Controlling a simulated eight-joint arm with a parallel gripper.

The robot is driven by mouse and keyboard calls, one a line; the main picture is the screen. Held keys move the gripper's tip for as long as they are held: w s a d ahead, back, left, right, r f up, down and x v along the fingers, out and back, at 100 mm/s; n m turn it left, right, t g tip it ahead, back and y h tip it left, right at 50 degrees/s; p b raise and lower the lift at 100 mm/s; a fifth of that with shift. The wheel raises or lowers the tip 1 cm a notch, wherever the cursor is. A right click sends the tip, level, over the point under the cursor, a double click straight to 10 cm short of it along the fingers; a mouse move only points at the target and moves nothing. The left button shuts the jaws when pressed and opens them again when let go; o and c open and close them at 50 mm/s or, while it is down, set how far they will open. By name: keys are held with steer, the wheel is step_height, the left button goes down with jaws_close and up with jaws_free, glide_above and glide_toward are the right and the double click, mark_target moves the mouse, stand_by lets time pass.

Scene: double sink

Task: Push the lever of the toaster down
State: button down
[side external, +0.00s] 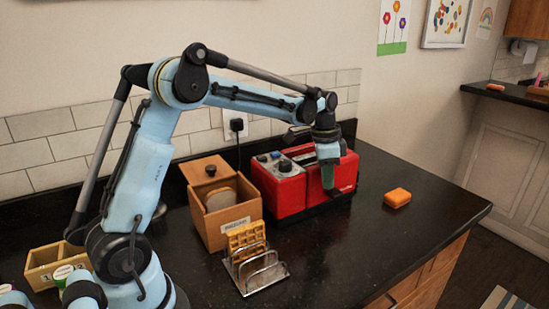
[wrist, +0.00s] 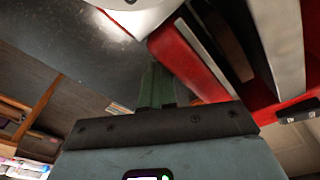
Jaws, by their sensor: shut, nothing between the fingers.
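The red toaster (side external: 292,193) stands on the black counter against the wall, with dark knobs on its left end panel. My gripper (side external: 327,183) points down in front of the toaster's long near side, close to the red wall; I cannot tell whether it touches. Its green fingers are shut and empty. In the wrist view the green fingers (wrist: 158,83) are together, just beside the red side of the toaster (wrist: 190,62), whose slots show at upper right. I cannot make out the lever for sure in either view.
A wooden box (side external: 213,225) with bread and a wire rack (side external: 262,276) holding waffles stand left of the toaster. An orange sponge (side external: 397,197) lies to its right. A black plug and cord (side external: 237,128) are on the wall behind. The counter's front right is clear.

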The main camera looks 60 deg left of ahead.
step_height(320, 180, up, 8)
steer(key=shift+s+a, duration=0.35)
steer(key=shift+s, duration=0.05)
stand_by(0.4)
steer(key=s+d+f+n+t, duration=0.2)
steer(key=s+d+n+t, duration=0.1)
steer(key=s, duration=0.6)
steer(key=s+d+f+n+t+y, duration=0.1)
steer(key=s+d+f+n+t, duration=0.1)
steer(key=s+d, duration=0.4)
steer(key=s+n+t, duration=0.1)
steer(key=s, duration=0.1)
steer(key=shift+s+d+f, duration=0.3)
steer(key=shift+s+f, duration=0.05)
